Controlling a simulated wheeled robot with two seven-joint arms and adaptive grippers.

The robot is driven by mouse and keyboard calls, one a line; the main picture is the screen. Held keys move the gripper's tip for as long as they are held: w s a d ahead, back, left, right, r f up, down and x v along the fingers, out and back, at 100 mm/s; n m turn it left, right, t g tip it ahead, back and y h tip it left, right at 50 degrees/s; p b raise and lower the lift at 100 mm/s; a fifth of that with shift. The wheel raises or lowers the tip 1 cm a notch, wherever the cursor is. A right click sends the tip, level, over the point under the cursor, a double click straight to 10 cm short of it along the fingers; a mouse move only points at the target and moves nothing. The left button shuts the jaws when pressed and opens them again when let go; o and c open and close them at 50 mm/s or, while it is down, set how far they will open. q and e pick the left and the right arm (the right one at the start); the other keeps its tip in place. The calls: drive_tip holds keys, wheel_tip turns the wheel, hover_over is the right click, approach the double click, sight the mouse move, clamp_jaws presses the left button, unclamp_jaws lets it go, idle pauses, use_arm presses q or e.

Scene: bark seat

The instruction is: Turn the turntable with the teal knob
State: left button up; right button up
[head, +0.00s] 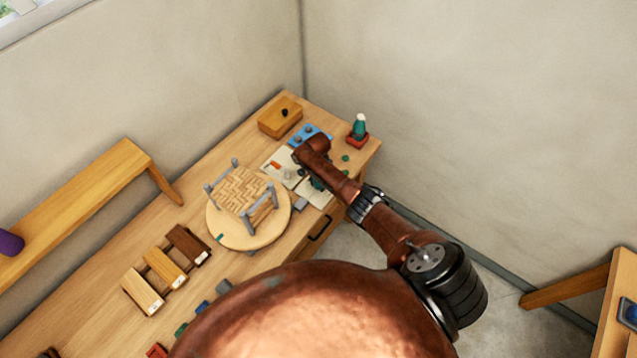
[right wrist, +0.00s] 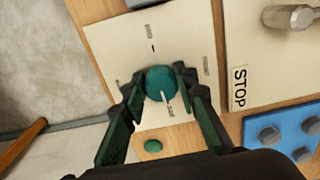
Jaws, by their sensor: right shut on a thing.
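The teal knob (right wrist: 158,80) has a white pointer line and sits on a cream plate (right wrist: 185,38) with small labels in the right wrist view. My right gripper (right wrist: 161,92) is shut on it, one dark green finger on each side. In the head view my right gripper (head: 318,183) is low over the plate and largely hides the knob. The turntable (head: 232,236) is a round pale wooden disc left of that gripper. My left gripper is not in view.
A STOP panel (right wrist: 244,55) with a metal post and a blue plate (right wrist: 265,133) lie beside the knob. Wood sample blocks (head: 165,267) lie left of the turntable.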

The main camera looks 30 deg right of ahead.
sight(318, 183)
drive_tip(key=shift+d, duration=0.1)
idle(0.3)
drive_tip(key=o, duration=1.2)
drive_tip(key=shift+c, duration=0.2)
wheel_tip(318, 183, up, 12)
